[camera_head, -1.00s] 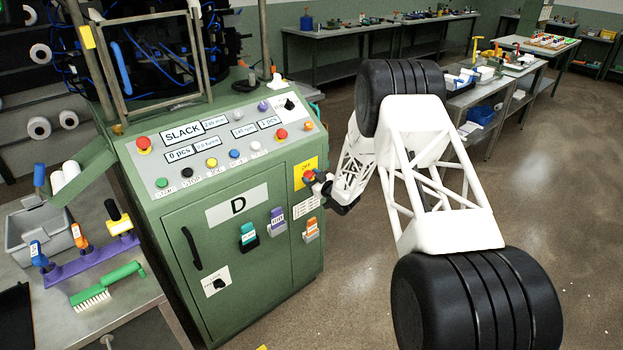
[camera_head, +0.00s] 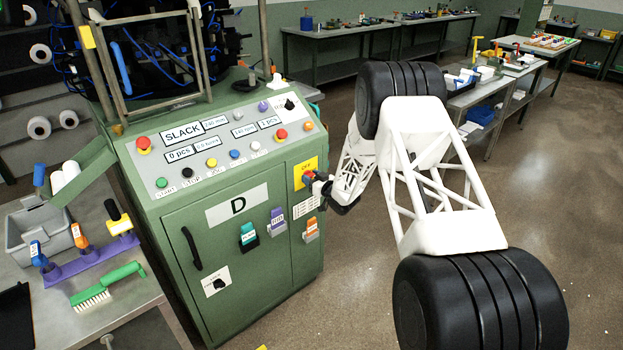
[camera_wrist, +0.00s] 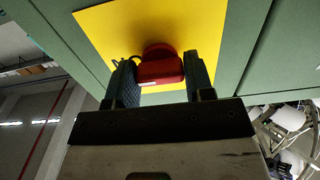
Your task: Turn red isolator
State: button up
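The red isolator (camera_wrist: 160,68) is a red knob on a square yellow plate (camera_wrist: 100,25) on the green machine's front. The plate also shows in the head view (camera_head: 300,184), with an "OFF" label above the knob. My gripper (camera_wrist: 160,78) reaches it from the front right, with one finger on each side of the red handle. Both fingers appear to touch its sides. In the wrist view the plate looks tilted relative to my fingers. In the head view my gripper (camera_head: 314,179) covers part of the knob.
The green cabinet (camera_head: 215,270) has several buttons on its sloped panel, including red ones (camera_head: 281,134). Coloured tags (camera_head: 277,221) hang on the front near the isolator. A tool table (camera_head: 110,320) stands at left. The floor right of the cabinet is open.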

jog(key=o, duration=0.4)
jog(key=v, duration=0.7)
jog(key=shift+s+d, duration=0.3)
jog(key=shift+r, duration=0.15)
